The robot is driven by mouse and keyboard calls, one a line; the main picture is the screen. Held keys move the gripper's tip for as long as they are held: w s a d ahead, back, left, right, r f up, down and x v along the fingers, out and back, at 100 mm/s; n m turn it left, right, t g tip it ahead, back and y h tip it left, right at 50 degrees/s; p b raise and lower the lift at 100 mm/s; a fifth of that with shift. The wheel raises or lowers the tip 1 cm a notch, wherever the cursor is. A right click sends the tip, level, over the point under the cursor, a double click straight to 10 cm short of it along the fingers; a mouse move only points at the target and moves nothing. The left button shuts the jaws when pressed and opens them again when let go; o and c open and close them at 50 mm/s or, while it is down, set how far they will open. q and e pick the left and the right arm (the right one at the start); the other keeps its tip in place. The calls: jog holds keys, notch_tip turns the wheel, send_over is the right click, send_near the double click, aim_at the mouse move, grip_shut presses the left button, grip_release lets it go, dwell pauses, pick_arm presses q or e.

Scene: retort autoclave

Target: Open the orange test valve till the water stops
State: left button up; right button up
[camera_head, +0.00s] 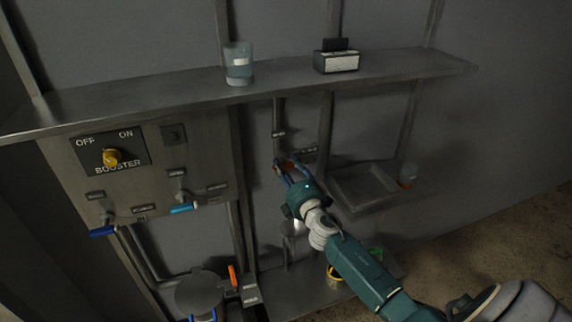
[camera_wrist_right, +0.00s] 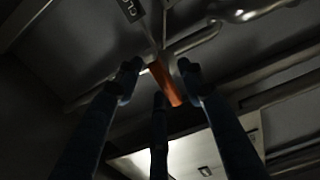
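The orange valve handle (camera_head: 289,164) is on a thin pipe below the shelf, largely covered by my right gripper (camera_head: 284,171) in the head view. In the right wrist view the orange handle (camera_wrist_right: 165,83) lies between the blue fingers of my right gripper (camera_wrist_right: 158,78). Two fingers stand on either side and a third is below. A gap shows on the left; the right finger is close, and I cannot tell whether it touches. The fingers look open around the handle. A plate (camera_wrist_right: 131,8) beside it reads "CLO". No water stream can be made out. My left gripper is not in view.
A shelf (camera_head: 420,65) with a glass beaker (camera_head: 238,63) and a black-and-white box (camera_head: 337,58) runs above. A control panel (camera_head: 200,150) with a yellow booster knob (camera_head: 111,157) is left. A tray (camera_head: 345,190) is right, another orange lever (camera_head: 232,275) lower left.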

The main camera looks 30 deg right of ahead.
jog(key=shift+w, duration=0.65)
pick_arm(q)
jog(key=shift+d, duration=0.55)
pick_arm(e)
jog(key=shift+d, duration=0.1)
jog(key=shift+s, duration=0.1)
grip_shut()
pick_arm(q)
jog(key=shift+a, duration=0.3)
